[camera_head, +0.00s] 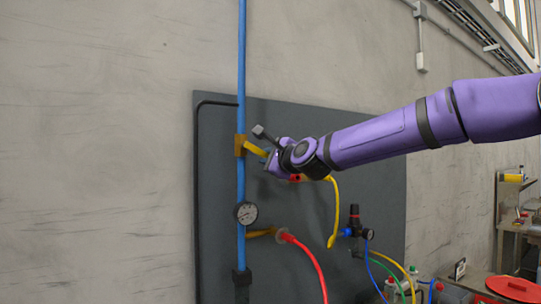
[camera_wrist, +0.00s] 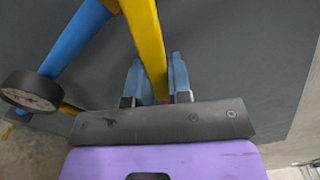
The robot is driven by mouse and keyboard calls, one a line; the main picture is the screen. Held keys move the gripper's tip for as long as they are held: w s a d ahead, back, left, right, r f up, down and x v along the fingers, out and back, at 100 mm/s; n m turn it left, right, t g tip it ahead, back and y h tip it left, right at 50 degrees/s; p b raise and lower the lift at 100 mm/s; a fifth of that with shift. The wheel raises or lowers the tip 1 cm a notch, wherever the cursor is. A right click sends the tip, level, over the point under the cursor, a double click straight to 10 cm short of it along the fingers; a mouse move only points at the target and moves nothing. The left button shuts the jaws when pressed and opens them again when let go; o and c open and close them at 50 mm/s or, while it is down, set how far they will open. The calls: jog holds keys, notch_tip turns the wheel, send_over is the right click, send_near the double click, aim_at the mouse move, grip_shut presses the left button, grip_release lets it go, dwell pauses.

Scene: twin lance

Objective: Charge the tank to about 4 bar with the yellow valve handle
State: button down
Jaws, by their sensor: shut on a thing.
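The yellow valve handle (camera_head: 255,149) slants down to the right from the brass valve body (camera_head: 239,146) on a vertical blue pipe (camera_head: 242,80). My gripper (camera_head: 268,161) is at the handle's outer end, partly hidden by my wrist. In the wrist view the handle (camera_wrist: 146,35) runs down between both fingers of my gripper (camera_wrist: 155,85), which is shut on it. A round gauge (camera_head: 245,213) sits on the pipe below the valve; it also shows in the wrist view (camera_wrist: 32,90). Its reading is too small to tell. I cannot make out the tank.
A dark panel (camera_head: 225,240) stands behind the pipe. A red hose (camera_head: 312,263) leaves a fitting below the valve, and a yellow hose (camera_head: 336,205) hangs under my forearm. A regulator (camera_head: 355,225) with thin hoses is at right. A cluttered workbench (camera_head: 518,230) stands further right.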

jog(key=shift+a+f+m, duration=0.1)
jog(key=shift+f+m, duration=0.15)
jog(key=shift+m, duration=0.05)
jog(key=c, duration=1)
grip_release()
jog(key=shift+c, duration=0.2)
jog(key=shift+s, duration=0.2)
jog(key=v, duration=1)
jog(key=shift+d, duration=0.25)
jog(key=shift+s, duration=0.2)
